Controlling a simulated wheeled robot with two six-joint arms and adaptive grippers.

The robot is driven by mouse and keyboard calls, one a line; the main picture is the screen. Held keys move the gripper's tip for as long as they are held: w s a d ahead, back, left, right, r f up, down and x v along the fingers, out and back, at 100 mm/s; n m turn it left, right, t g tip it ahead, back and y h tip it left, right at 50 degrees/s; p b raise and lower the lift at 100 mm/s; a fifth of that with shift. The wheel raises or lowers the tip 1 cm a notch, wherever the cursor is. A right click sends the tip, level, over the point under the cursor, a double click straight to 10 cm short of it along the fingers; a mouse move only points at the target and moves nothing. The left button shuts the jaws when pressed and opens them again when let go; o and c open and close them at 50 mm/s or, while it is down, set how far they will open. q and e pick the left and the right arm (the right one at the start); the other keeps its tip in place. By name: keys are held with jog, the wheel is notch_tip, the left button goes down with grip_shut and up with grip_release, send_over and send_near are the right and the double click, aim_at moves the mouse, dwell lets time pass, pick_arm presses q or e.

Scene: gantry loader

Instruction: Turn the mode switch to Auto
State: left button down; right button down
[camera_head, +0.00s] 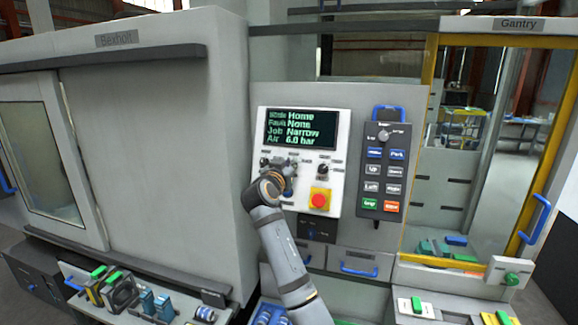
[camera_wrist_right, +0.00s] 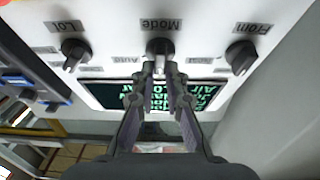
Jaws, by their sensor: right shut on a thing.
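The mode switch (camera_wrist_right: 160,47) is a dark knob with a grey grip, under an upside-down "Mode" label in the right wrist view. My right gripper (camera_wrist_right: 161,74) is shut on the knob's grip, one finger on each side. The grip points straight towards the screen, and a small "Auto" label lies to its left in that view. In the head view my right gripper (camera_head: 288,176) is at the white control panel (camera_head: 246,195) and mostly hides the mode switch. The screen (camera_head: 300,129) reads Home, None, Narrow and 6.0 bar. My left gripper is not in view.
The From knob (camera_wrist_right: 242,62) and the Lot knob (camera_wrist_right: 75,51) flank the mode switch. A red stop button (camera_head: 319,200) sits at the panel's lower right. A grey keypad pendant (camera_head: 384,175) hangs to the right. A grey machine wall (camera_head: 155,150) stands left.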

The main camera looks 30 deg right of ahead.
jog(key=shift+s+d+f+m+g+h+b, duration=0.15)
jog(key=shift+m+g+b, duration=0.7)
jog(key=shift+m+b, duration=1.35)
jog(key=shift+a+r+m+g+h+b, duration=0.1)
jog(key=shift+m+g+h+b, duration=0.15)
jog(key=shift+m+g+b, duration=1.3)
jog(key=shift+s+d+f+m+g+h+b, duration=0.1)
jog(key=shift+m+g+h+b, duration=0.1)
jog(key=shift+m+b, duration=2.6)
jog(key=shift+m+p, duration=0.7)
jog(key=shift+m, duration=0.05)
jog(key=c, duration=1.4)
grip_release()
jog(key=v, duration=1.2)
jog(key=shift+w, duration=0.1)
